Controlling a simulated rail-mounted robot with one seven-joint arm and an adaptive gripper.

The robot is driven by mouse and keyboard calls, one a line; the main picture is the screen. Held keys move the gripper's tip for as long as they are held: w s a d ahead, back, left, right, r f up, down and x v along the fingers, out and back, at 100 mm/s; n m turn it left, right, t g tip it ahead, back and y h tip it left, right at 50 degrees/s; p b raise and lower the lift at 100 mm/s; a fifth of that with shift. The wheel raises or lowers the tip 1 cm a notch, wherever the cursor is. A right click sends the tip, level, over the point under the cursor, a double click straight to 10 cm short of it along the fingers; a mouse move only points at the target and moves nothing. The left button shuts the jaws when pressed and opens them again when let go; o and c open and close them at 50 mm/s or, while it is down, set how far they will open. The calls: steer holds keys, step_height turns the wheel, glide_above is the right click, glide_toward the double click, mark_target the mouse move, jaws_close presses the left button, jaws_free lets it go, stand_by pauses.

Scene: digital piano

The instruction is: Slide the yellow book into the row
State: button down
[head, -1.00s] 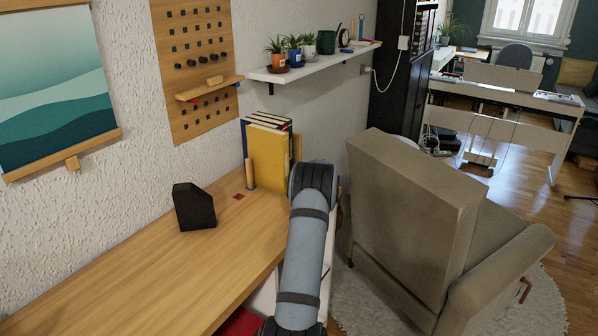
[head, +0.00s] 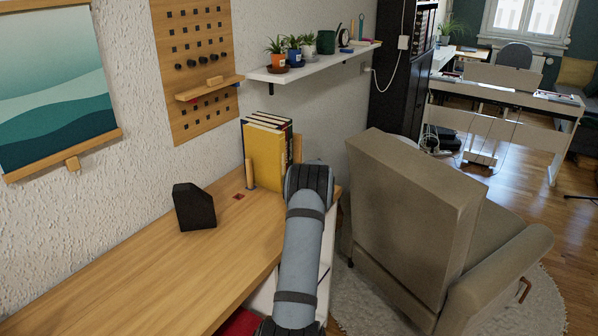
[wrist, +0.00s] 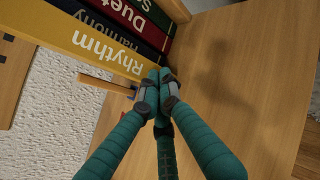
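The yellow book, its spine lettered "Rhythm" (wrist: 103,45), is the outermost book of the row in the wrist view, beside the dark blue "Harmony" book (wrist: 110,27). In the head view the yellow book's cover (head: 268,158) faces me, upright at the desk's far end. My gripper (wrist: 160,80) has its fingers together, with the tips at or very near the lower end of the yellow spine. I cannot tell whether they touch it. Nothing shows between the fingers. In the head view my arm hides the gripper and part of the book.
A red "Duets" book (wrist: 135,14) and a green book stand beyond. A wooden post (head: 250,174) stands beside the yellow book. A black angular block (head: 194,207) sits on the desk (head: 130,270). An armchair (head: 410,215) is close to the right of my arm.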

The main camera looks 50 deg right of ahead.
mark_target(280, 179)
steer(key=shift+w+a+p, duration=0.15)
steer(key=shift+w+p, duration=0.1)
steer(key=shift+w, duration=0.65)
steer(key=shift+w+a+p, duration=0.1)
steer(key=shift+w+p, duration=0.15)
steer(key=shift+w, duration=0.65)
stand_by(0.6)
steer(key=shift+s+d+b, duration=0.15)
steer(key=shift+s+b, duration=0.15)
steer(key=shift+s, duration=0.2)
steer(key=shift+s+d+b, duration=0.2)
steer(key=shift+s+b, duration=0.45)
steer(key=shift+s, duration=1.45)
steer(key=w, duration=0.1)
steer(key=w+p, duration=0.1)
steer(key=w, duration=0.1)
steer(key=w+p, duration=0.1)
steer(key=w, duration=0.1)
steer(key=shift+a, duration=0.3)
steer(key=shift+s, duration=0.25)
